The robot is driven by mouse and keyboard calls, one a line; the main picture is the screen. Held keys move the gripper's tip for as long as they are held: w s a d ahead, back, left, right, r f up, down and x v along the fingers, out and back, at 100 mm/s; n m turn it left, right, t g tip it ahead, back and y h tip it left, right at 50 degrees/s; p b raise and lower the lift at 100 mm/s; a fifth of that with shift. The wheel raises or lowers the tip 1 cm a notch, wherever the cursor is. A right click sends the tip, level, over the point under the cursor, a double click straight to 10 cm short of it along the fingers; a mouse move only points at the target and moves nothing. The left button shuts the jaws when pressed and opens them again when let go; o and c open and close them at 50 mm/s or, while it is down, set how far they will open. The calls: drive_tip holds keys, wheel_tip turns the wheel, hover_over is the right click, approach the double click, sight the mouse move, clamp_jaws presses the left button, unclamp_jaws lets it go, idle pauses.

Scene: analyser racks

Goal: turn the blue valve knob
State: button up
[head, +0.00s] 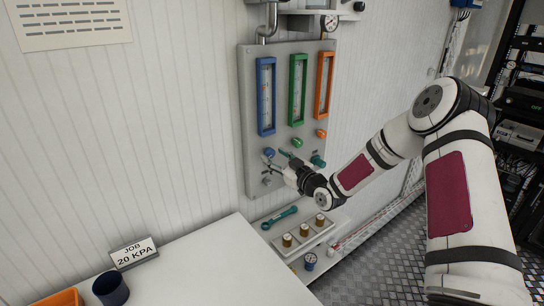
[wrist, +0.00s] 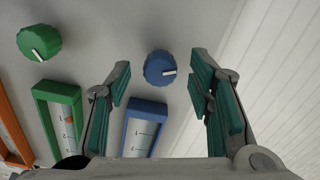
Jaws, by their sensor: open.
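The blue valve knob (head: 268,152) sits on the grey panel (head: 247,110), below the blue-framed gauge tube (head: 266,96). In the wrist view the round blue knob (wrist: 159,68) has a white pointer mark facing right. My gripper (head: 275,161) is at the panel beside the blue knob, with its teal-padded fingers apart. In the wrist view my open gripper (wrist: 160,63) has one fingertip on each side of the knob, with visible gaps on both sides. I cannot tell whether the tips reach its depth.
A green knob (wrist: 39,42) is left of the blue one in the wrist view; an orange knob (head: 322,133) is farther along the panel. Below are a shelf with a teal wrench (head: 280,217) and a vial tray (head: 304,241).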

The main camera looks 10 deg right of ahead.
drive_tip(key=v, duration=0.9)
drive_tip(key=shift+s, duration=0.2)
idle(0.7)
drive_tip(key=w+a+m+p, duration=0.1)
drive_tip(key=w, duration=0.2)
drive_tip(key=w+a+m, duration=0.2)
drive_tip(key=w, duration=0.2)
drive_tip(key=w+a+m+p, duration=0.1)
drive_tip(key=w, duration=0.3)
drive_tip(key=shift+a+r+p, duration=0.15)
drive_tip(key=shift+a+p, duration=0.15)
drive_tip(key=shift+m, duration=0.3)
clamp_jaws()
